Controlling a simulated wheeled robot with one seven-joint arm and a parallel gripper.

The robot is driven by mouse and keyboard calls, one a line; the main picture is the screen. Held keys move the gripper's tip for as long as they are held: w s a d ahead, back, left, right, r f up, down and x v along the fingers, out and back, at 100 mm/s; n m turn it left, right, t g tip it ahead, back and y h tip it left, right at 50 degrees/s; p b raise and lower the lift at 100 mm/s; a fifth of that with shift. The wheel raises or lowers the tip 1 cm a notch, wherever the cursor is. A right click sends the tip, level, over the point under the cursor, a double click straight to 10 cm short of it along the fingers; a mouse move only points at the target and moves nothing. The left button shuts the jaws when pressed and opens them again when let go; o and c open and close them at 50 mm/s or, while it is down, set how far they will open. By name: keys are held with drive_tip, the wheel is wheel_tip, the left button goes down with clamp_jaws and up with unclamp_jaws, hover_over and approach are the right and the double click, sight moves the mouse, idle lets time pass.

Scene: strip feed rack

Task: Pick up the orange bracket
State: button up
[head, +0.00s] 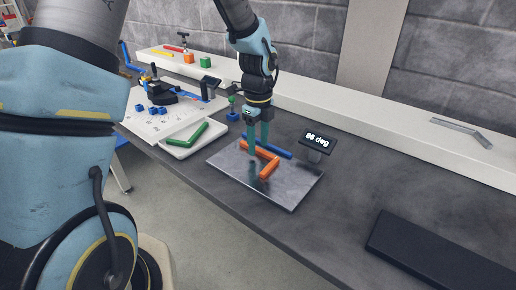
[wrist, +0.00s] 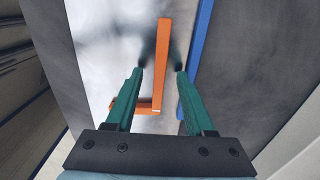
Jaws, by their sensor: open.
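The orange bracket (head: 268,169) is a bent bar lying on the shiny metal plate (head: 289,196). In the wrist view the orange bracket (wrist: 163,65) has a long arm running away from me and a short arm at its near end, pointing left. My gripper (head: 258,144) is just over the bracket's long arm, fingers pointing down. In the wrist view my gripper (wrist: 161,68) is open, with its green fingers on either side of the long arm. A gap shows between each finger and the bar. Part of the short arm is hidden behind the left finger.
A blue bar (head: 276,150) lies along the plate's far edge, close to my right finger in the wrist view. A green bracket (head: 188,137) lies on a white tray (head: 182,144) to the left. A display (head: 317,140) reading "86 deg" stands right of the plate. A black slab (head: 425,255) lies front right.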

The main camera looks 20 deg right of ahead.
drive_tip(key=shift+f, duration=0.45)
clamp_jaws()
idle(1.1)
